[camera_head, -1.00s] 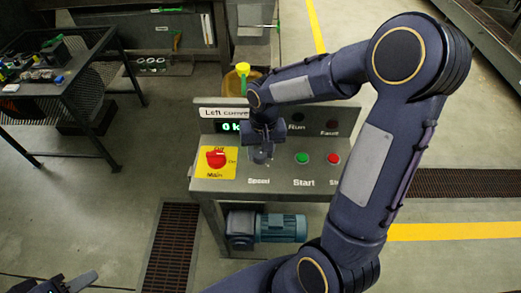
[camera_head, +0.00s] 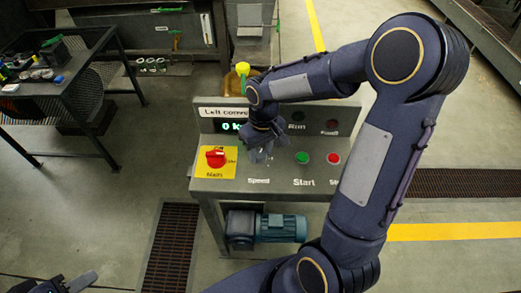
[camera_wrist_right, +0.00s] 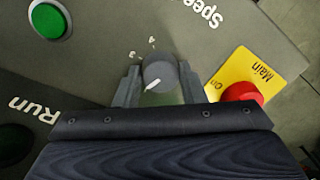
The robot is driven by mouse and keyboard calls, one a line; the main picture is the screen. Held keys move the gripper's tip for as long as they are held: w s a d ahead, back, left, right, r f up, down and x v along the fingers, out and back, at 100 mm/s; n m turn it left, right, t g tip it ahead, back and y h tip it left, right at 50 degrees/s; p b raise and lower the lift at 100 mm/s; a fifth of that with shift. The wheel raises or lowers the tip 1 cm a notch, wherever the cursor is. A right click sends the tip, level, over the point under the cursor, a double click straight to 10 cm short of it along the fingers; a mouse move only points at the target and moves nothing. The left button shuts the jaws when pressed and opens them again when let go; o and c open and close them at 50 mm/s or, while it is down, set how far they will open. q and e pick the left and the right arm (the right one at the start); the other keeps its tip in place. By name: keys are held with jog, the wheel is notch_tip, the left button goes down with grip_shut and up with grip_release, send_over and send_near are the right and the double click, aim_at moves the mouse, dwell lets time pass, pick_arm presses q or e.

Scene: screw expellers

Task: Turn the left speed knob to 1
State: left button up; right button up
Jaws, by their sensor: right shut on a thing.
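The speed knob (camera_wrist_right: 159,72) is a grey round knob with a white pointer line, above the "Speed" label on the left conveyor panel (camera_head: 215,186). My right gripper (camera_wrist_right: 159,84) is shut on the knob, one finger on each side. In the head view my right gripper (camera_head: 261,153) hides most of the knob. My left gripper (camera_head: 72,284) is at the bottom left edge, partly cut off, far from the panel.
A red main switch (camera_head: 215,157) on a yellow plate is left of the knob. The green start button (camera_head: 302,158) and a red button (camera_head: 333,158) are to the right. A display (camera_head: 231,127) stands behind, partly hidden by my arm.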

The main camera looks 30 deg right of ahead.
aim_at(261, 152)
jog(key=shift+w+r+n, duration=0.1)
jog(key=shift+n, duration=2)
jog(key=o, duration=1)
jog(key=r, duration=0.7)
jog(key=shift+w+d+r+b, duration=0.1)
jog(key=shift+d+b, duration=0.1)
jog(key=shift+b, duration=0.1)
jog(key=shift+r, duration=0.25)
